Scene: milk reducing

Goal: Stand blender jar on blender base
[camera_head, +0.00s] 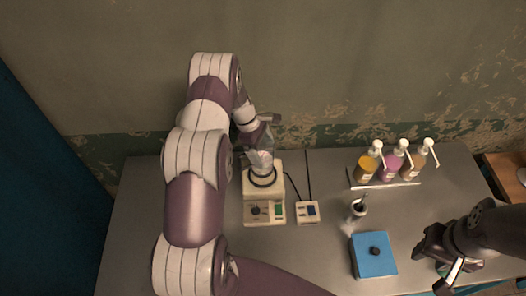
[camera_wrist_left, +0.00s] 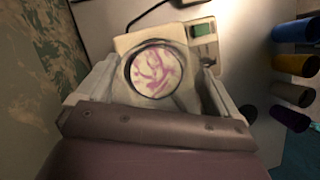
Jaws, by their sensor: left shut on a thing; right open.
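My left gripper (camera_head: 259,143) is shut on the clear blender jar (camera_head: 261,162), above the dark ring of the base. In the left wrist view the jar's round mouth (camera_wrist_left: 154,70) lies between the two fingers, with pink streaks seen inside. I cannot tell whether the jar's bottom touches the base. My right gripper (camera_head: 450,270) is open at the right front.
A small switch box (camera_head: 307,212) is right of the base, with a dark cord behind. A metal cup (camera_head: 357,209) and a blue box (camera_head: 373,256) stand further right. Pump bottles (camera_head: 393,163) stand in a tray at the back. The left table is clear.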

